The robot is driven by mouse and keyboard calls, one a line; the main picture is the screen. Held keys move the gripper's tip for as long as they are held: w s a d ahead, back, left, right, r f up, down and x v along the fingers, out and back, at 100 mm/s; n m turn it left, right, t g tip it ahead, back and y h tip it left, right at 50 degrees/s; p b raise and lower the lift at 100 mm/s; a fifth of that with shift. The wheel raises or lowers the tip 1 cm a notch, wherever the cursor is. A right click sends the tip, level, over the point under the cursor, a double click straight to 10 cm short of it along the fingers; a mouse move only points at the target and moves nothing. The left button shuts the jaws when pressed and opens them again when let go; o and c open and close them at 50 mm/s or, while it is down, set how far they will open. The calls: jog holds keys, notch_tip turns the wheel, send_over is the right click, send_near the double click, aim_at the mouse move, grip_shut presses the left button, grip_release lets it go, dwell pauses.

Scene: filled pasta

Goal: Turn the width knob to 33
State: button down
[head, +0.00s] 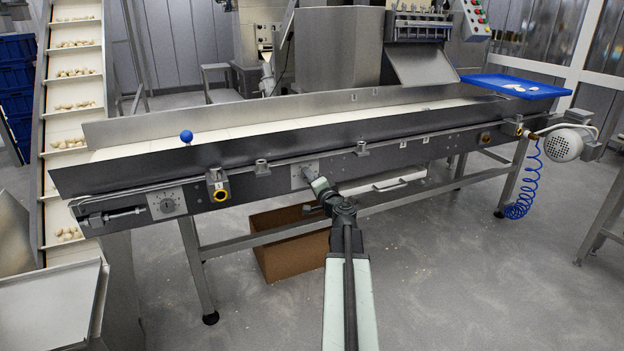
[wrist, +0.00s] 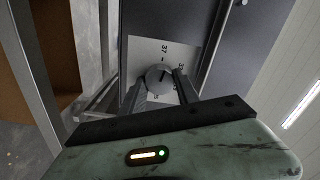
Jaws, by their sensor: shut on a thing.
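The knob (wrist: 159,78) is a round grey dial on a pale plate (wrist: 176,50) in the wrist view. The plate reads 37 above the knob, and a partly covered number, possibly 33, stands at its right. A dark pointer mark shows on the knob, but its exact reading is too small to tell. My gripper (wrist: 160,88) is shut on the knob, one finger on each side. In the head view my gripper (head: 318,186) reaches the middle dial plate (head: 304,173) on the conveyor's front side and hides part of it.
A brown box (head: 288,240) stands on the floor below. A blue tray (head: 515,86) is at the right end. The front floor is open.

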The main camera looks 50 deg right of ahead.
jog(key=m, duration=0.9)
jog(key=shift+a+f, duration=0.1)
jog(key=shift+a, duration=0.05)
jog(key=shift+m, duration=0.3)
dwell(0.3)
jog(key=c, duration=0.9)
grip_release()
jog(key=v, duration=0.7)
jog(key=shift+s, duration=0.35)
